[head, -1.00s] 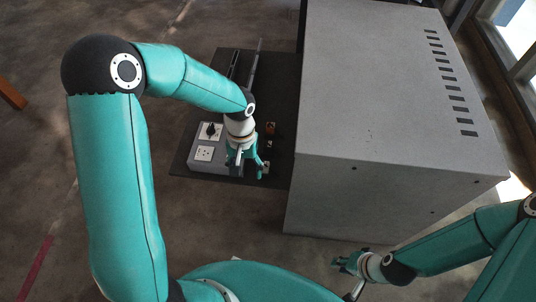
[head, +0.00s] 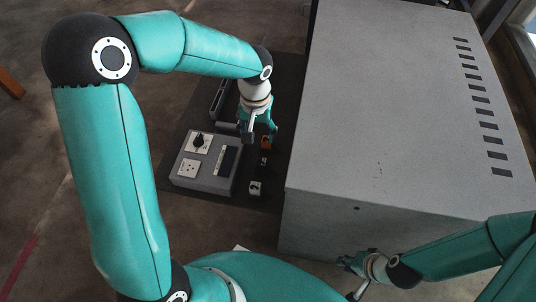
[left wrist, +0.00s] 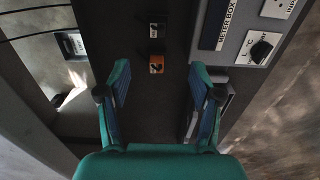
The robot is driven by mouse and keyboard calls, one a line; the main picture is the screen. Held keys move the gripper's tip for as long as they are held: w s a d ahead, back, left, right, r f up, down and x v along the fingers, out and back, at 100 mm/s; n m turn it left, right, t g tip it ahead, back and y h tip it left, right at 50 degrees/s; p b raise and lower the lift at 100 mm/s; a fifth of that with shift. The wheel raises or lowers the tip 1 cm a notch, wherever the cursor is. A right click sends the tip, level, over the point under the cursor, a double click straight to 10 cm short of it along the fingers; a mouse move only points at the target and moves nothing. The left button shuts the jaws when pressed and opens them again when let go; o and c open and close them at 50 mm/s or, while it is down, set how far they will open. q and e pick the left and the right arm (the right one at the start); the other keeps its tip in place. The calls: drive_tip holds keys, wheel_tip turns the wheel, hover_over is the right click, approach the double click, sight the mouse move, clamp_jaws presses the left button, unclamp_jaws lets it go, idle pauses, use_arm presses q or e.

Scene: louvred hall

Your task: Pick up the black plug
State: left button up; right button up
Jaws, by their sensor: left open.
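The black plug (head: 263,161), a small dark block with a pale mark, lies on the dark mat between the grey box and the large cabinet. The left wrist view shows it (left wrist: 157,30) beyond an orange plug (left wrist: 156,62). My left gripper (head: 261,133) is open and empty above the mat, by the orange plug (head: 267,142). In the left wrist view its fingers (left wrist: 161,90) are spread wide, with the orange plug ahead of the gap and the black plug farther on. My right gripper (head: 352,262) is low at right; its opening is unclear.
The grey meter box (head: 212,181) with knob, socket and dark window is left of the plugs. A white plug (head: 254,187) lies nearer me. The large grey cabinet (head: 385,110) closely bounds the mat on the right. Dark bars (head: 219,98) lie behind the meter box.

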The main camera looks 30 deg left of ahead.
use_arm(q)
drive_tip(key=b, duration=0.2)
hover_over(262, 161)
drive_tip(key=f, duration=1)
drive_tip(key=shift+s+a+f, duration=0.15)
drive_tip(key=shift+s+f, duration=0.05)
drive_tip(key=shift+f, duration=0.2)
drive_tip(key=shift+w+f+b, duration=0.2)
drive_tip(key=shift+f+b, duration=0.55)
drive_tip(key=shift+f, duration=2.2)
clamp_jaws()
